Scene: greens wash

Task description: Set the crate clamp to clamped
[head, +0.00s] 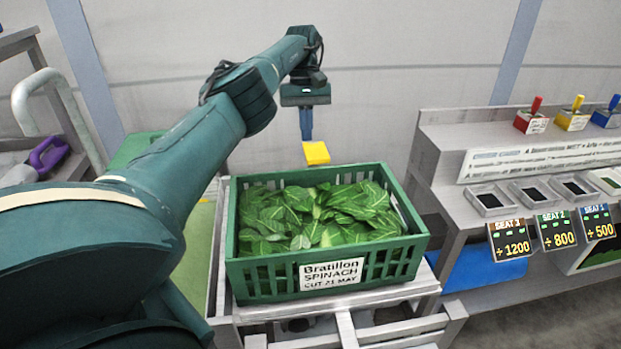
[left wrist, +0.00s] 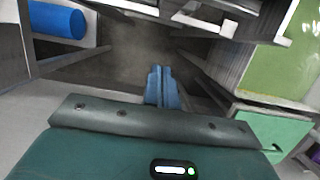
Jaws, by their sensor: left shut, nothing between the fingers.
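The green crate (head: 330,252) full of spinach leaves sits on a light grey stand. A yellow block (head: 316,153) shows just above the crate's far rim; it looks like the clamp's handle, but its mounting is hidden behind the crate, so I cannot tell its setting. My left gripper (head: 306,136) points down right above the yellow block, beyond the crate's far side. Its blue fingers are together and empty; whether they touch the block is unclear. The left wrist view shows the shut fingers (left wrist: 162,88) over the floor, with no yellow block visible. My right gripper is out of view.
A grey bench on the right holds red (head: 531,117), yellow (head: 574,114) and blue (head: 607,112) handled stamps, dark pads and price signs (head: 510,239). A purple object (head: 48,155) lies at left. A pale wall stands behind the crate.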

